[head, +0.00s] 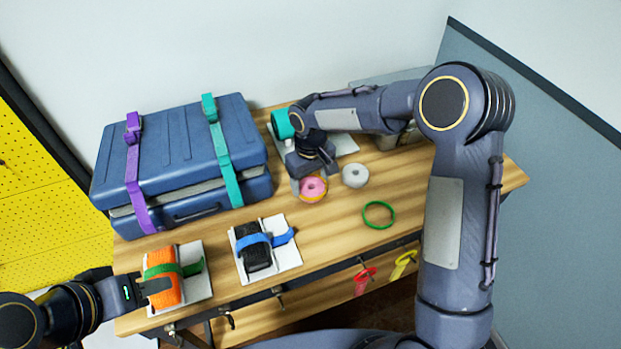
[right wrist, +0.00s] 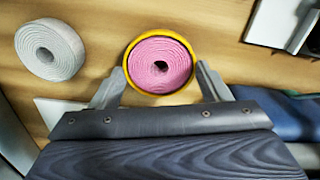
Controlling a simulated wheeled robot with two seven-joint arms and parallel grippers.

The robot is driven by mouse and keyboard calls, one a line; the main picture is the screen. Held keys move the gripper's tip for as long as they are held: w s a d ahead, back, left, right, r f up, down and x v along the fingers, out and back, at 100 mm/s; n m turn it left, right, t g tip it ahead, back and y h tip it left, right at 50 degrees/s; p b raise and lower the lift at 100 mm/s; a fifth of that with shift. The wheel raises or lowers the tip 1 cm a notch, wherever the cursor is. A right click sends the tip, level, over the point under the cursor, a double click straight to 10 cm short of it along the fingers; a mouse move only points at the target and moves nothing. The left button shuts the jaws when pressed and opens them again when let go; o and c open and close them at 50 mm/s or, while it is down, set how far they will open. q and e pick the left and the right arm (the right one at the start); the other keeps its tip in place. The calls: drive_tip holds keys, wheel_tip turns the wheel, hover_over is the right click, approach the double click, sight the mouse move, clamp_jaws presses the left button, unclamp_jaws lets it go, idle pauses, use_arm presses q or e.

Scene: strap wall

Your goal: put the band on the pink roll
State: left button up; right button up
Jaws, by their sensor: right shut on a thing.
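The pink roll (head: 313,186) lies on the wooden table, and it fills the middle of the right wrist view (right wrist: 160,64). A yellow-orange band (right wrist: 160,35) rings the roll closely; its lower edge also shows in the head view (head: 314,199). My right gripper (head: 311,188) reaches down over them, with one finger on each side of the band. It is shut on the yellow-orange band, seen from the wrist view (right wrist: 160,75). Whether the band is fully down around the roll is hard to tell. My left gripper (head: 147,288) is beside the orange bundle; its fingers are unclear.
A grey roll (head: 355,175) lies right of the pink roll. A green ring (head: 379,214) lies on clear table. Red (head: 365,280) and yellow (head: 403,264) bands hang at the front edge. A strapped blue case (head: 180,160), black bundle (head: 255,249) and orange bundle (head: 163,285) stand left.

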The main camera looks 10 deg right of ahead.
drive_tip(key=shift+f, duration=0.35)
idle(0.5)
drive_tip(key=o, duration=1)
drive_tip(key=shift+r, duration=0.1)
drive_tip(key=shift+r+p, duration=2.55)
drive_tip(key=shift+r, duration=1.35)
